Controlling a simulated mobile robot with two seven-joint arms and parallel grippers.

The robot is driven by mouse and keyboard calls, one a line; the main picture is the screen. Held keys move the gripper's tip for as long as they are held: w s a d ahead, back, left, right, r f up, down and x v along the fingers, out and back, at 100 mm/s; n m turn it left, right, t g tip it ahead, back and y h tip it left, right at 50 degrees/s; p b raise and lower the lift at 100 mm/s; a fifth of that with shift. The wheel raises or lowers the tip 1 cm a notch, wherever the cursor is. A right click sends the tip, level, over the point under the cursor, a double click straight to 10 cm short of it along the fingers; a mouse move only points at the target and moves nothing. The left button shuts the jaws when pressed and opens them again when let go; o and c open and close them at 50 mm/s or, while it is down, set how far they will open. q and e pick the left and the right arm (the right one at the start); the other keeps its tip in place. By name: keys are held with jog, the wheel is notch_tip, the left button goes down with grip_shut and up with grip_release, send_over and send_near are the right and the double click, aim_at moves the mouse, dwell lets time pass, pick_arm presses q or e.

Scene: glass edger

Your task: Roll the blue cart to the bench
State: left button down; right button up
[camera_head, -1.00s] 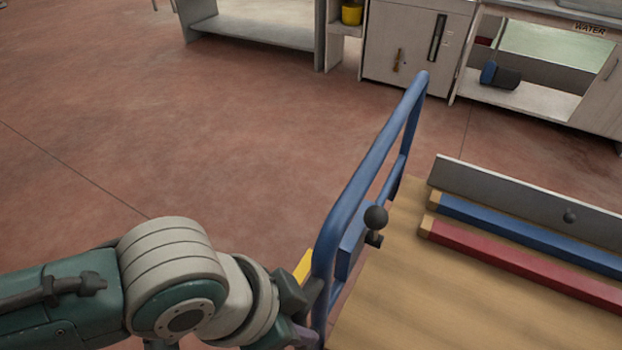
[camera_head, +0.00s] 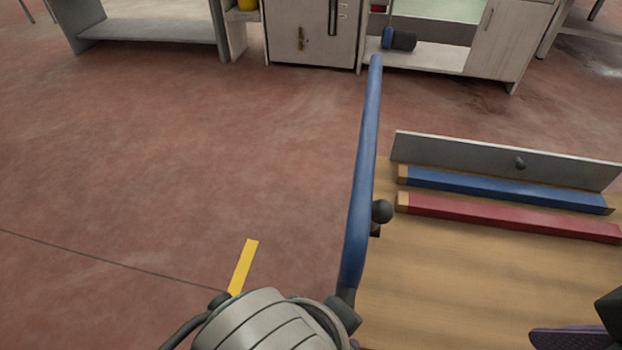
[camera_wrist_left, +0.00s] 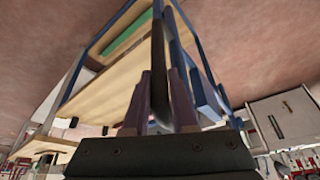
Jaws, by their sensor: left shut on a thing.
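The blue cart has a tubular blue handle (camera_head: 366,160) and a wooden deck (camera_head: 430,275). My left gripper (camera_wrist_left: 163,105) is shut on the handle bar; in the head view its fingers are mostly hidden at the handle's near end. In the left wrist view the bar runs between the two fingers, with the deck (camera_wrist_left: 105,88) to its left. Part of my right gripper (camera_head: 572,338) shows at the bottom right over the deck, its jaws cut off. A grey bench (camera_head: 150,32) stands at the back left; I cannot tell whether it is the task's bench.
Pale cabinets (camera_head: 310,32) stand at the back. A yellow strip (camera_head: 243,265) marks the floor. Open red floor lies left of the cart.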

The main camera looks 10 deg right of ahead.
pick_arm(q)
jog(key=shift+s+d, duration=0.1)
jog(key=shift+d, duration=0.05)
jog(key=c, duration=0.7)
grip_release()
jog(key=shift+d, duration=0.1)
jog(key=shift+r, duration=0.1)
jog(key=p+v, duration=0.3)
jog(key=v, duration=0.6)
jog(key=shift+s+r+p, duration=0.1)
jog(key=shift+r+p, duration=0.2)
jog(key=shift+r, duration=0.05)
